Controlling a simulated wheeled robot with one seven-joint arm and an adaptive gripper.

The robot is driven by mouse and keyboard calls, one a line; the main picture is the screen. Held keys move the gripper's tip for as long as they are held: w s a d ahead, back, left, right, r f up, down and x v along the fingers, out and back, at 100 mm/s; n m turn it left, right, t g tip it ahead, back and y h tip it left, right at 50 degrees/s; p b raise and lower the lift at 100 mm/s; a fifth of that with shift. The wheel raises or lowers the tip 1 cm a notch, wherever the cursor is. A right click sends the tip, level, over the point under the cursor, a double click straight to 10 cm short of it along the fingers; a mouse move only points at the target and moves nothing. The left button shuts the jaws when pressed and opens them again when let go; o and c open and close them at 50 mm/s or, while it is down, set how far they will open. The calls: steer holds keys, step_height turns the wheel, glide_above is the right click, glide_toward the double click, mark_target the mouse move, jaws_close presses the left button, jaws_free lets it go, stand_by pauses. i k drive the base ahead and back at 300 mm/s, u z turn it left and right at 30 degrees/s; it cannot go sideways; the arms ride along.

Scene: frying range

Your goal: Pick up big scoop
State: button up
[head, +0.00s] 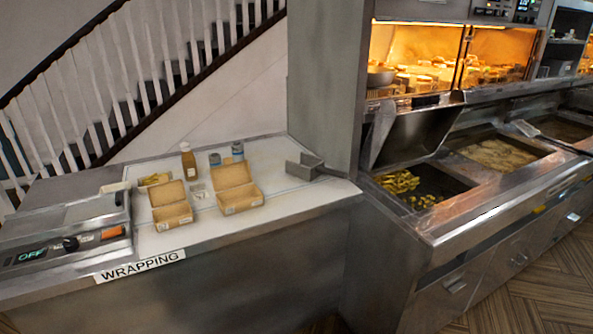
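A grey metal scoop with a squared, open shape (310,168) lies at the back right corner of the white-topped wrapping counter (275,226), close to the grey pillar. I take it to be the big scoop. Its handle is hard to make out. My gripper is not in view.
Two open cardboard boxes (235,197), a brown bottle (188,163) and two small grey containers (237,151) stand on the counter. A wrapping machine (66,243) is at left. The fryer range (440,229), with chips (399,181), is at right. Wooden floor shows at lower right.

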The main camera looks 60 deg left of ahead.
mark_target(310, 167)
steer(key=u, duration=1.35)
